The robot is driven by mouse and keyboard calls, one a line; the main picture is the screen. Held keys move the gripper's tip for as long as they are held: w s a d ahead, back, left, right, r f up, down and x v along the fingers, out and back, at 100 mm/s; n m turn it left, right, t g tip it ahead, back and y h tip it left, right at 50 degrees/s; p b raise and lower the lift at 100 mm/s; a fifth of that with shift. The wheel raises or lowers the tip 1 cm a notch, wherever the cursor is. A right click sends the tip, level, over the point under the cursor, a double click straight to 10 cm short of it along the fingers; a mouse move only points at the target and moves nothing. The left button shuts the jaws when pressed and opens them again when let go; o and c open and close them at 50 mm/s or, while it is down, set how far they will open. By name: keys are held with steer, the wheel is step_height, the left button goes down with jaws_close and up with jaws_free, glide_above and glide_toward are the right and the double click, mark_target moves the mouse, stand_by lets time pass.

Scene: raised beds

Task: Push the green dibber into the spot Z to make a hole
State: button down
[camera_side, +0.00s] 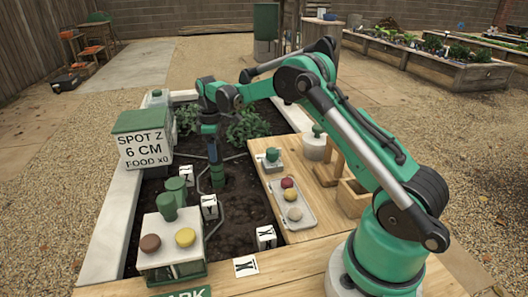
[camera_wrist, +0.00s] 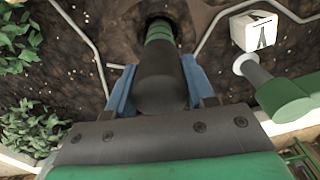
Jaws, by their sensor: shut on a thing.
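My gripper (camera_side: 212,148) is shut on the green dibber (camera_side: 217,176) above the dark soil of the bed. In the wrist view my gripper's blue fingers (camera_wrist: 156,88) clasp the sides of the dibber's dark handle, and the dibber's green bands (camera_wrist: 159,32) show beyond it. The dibber looks about upright. Its lower end meets a dark round hollow in the soil (camera_wrist: 158,18); its tip is hidden, so I cannot tell how deep it sits. A sign (camera_side: 145,146) reads "SPOT Z 6 CM FOOD X0".
White lettered cubes (camera_side: 265,237) stand on the soil; one shows in the wrist view (camera_wrist: 253,32), near a green-handled tool (camera_wrist: 285,99). Grey bent lines cross the soil. Leafy plants (camera_side: 246,125) grow behind. A tray (camera_side: 308,216) with several round pieces lies on the right-hand boards.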

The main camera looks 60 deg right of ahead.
steer(key=shift+f, duration=0.15)
steer(key=shift+f, duration=0.75)
steer(key=shift+r, duration=0.1)
steer(key=shift+r, duration=6.15)
